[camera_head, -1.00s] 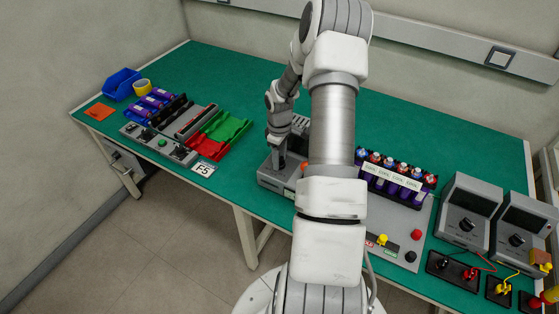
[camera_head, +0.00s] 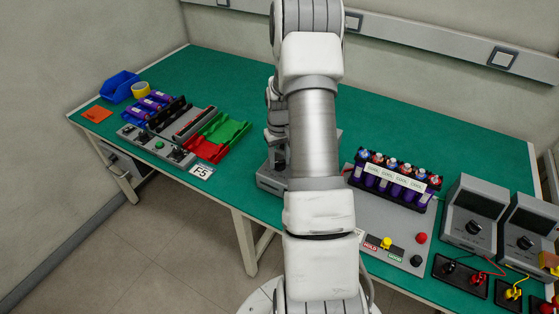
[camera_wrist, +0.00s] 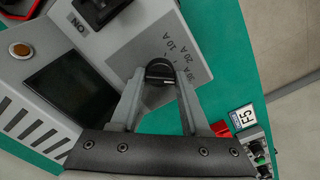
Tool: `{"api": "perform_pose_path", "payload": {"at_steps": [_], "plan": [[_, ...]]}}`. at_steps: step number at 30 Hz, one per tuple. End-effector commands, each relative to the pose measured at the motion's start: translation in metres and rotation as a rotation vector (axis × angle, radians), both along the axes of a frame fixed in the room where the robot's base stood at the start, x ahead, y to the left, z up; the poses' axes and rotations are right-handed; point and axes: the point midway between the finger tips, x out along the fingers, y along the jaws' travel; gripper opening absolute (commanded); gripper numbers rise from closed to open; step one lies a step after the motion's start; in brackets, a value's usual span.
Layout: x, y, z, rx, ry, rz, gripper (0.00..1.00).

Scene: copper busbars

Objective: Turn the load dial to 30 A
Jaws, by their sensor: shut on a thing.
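The load dial (camera_wrist: 160,74) is a small dark round knob on the grey sloping panel of the load unit (camera_wrist: 115,35). Printed marks 10 A, 20 A and 30 A (camera_wrist: 204,73) run along one side of it. My gripper (camera_wrist: 161,70) is shut on the dial, one finger on each side. A light line shows on the knob, but I cannot tell exactly which mark it points to. In the head view the load unit (camera_head: 270,183) is mostly hidden behind my arm, and so are the dial and fingertips.
The unit also has a dark screen (camera_wrist: 72,92), an orange button (camera_wrist: 21,50) and a black ON switch (camera_wrist: 99,10). Red and green trays (camera_head: 222,130) lie to the left. A rack of purple cells (camera_head: 395,180) stands to the right. Green bench is clear behind.

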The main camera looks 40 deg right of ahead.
Motion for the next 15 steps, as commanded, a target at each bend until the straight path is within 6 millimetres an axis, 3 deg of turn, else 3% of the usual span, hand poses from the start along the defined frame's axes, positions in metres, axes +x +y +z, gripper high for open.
{"api": "perform_pose_path", "payload": {"at_steps": [15], "plan": [[0.0002,0.0001,0.0003,0.0,-0.001,-0.03,0.0]]}}
